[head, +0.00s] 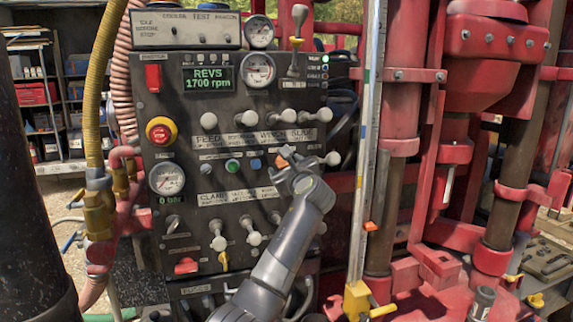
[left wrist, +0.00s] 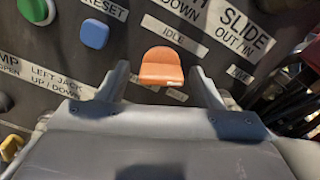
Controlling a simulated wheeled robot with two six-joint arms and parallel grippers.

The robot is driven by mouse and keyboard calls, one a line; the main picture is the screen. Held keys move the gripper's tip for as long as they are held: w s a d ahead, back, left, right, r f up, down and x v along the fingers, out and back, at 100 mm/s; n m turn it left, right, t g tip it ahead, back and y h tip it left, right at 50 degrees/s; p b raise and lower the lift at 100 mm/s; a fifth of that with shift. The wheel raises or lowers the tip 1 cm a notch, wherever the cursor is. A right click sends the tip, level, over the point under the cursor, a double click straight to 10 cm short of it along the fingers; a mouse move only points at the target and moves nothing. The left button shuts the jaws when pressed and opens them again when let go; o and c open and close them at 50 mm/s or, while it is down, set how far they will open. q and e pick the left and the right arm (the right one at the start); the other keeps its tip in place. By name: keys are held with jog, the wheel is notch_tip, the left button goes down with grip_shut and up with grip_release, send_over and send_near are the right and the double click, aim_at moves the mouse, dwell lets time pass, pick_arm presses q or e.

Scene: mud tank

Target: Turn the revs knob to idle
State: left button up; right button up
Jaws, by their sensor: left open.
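The revs knob is an orange knob (left wrist: 161,67) under an IDLE label in the left wrist view. In the head view a small part of the orange knob (head: 282,162) shows, partly hidden by my gripper. My left gripper (head: 288,164) is open, and in the left wrist view its fingers (left wrist: 161,85) are on either side of the knob's lower part. I cannot tell whether they touch it. The green display (head: 208,79) reads REVS 1700 rpm. My right gripper is not in view.
A blue button (left wrist: 95,33) and a green button (head: 232,166) sit left of the knob. White-knobbed levers (head: 289,115) stand in a row above. A red emergency button (head: 161,131) and pressure gauge (head: 166,178) are at left. Red rig columns (head: 402,130) rise at right.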

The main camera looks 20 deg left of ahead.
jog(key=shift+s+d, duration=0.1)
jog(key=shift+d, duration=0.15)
pick_arm(q)
jog(key=shift+c, duration=0.9)
jog(key=c, duration=0.8)
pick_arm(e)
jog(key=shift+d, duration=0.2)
